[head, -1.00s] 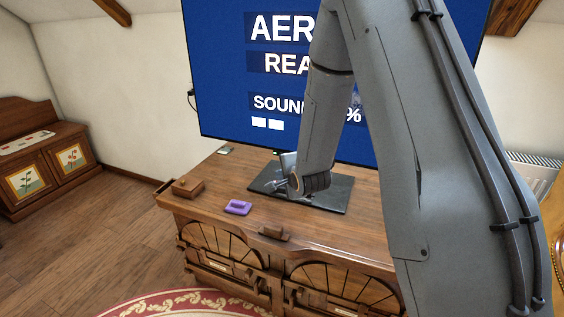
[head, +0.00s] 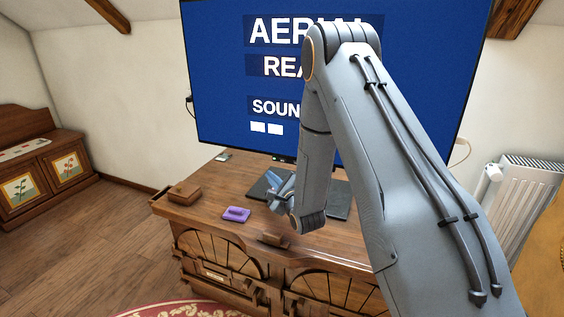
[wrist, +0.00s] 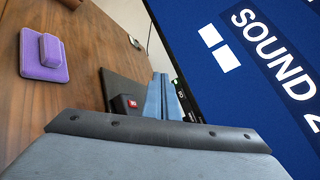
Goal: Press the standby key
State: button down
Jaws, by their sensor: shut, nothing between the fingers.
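The television (head: 222,70) stands on the wooden cabinet and shows white text on blue; it also shows in the wrist view (wrist: 225,25). Its lower black bezel carries a small unit with a green light (wrist: 175,82) and tiny white marks, too small to read. A small dark block with a red, white-lettered face (wrist: 127,103) sits by the black stand base (wrist: 118,86). I cannot tell which of these is the standby key. My gripper (head: 277,187) is over the stand's front side, below the screen. Its pale blue fingers (wrist: 161,80) are shut and empty, near the bezel; contact cannot be told.
On the cabinet top (head: 215,185) lie a purple pad with a raised block (head: 236,214), a brown wooden box (head: 184,194) and a small brown block (head: 274,240) near the front edge. A radiator (head: 523,190) stands at the right. The floor at left is clear.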

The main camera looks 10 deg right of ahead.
jog(key=shift+w+d+b, duration=0.45)
jog(key=shift+w+d, duration=0.35)
jog(key=shift+w, duration=0.3)
jog(key=shift+w+d+b, duration=0.5)
jog(key=shift+w+d, duration=0.35)
jog(key=shift+w, duration=0.25)
jog(key=shift+w+d+b, duration=0.45)
jog(key=shift+w+d, duration=0.35)
jog(key=shift+w, duration=0.3)
jog(key=shift+w+d, duration=0.1)
jog(key=shift+w+d, duration=0.15)
jog(key=shift+w, duration=0.05)
jog(key=shift+w+d, duration=0.2)
jog(key=shift+w, duration=0.1)
dwell(0.5)
jog(key=shift+s, duration=0.1)
jog(key=shift+s+a+p, duration=0.35)
jog(key=shift+s+a, duration=0.1)
jog(key=shift+s, duration=0.1)
jog(key=s+a+p, duration=0.1)
jog(key=s, duration=0.1)
jog(key=s+a+p, duration=0.1)
jog(key=s+a, duration=0.1)
dwell(0.6)
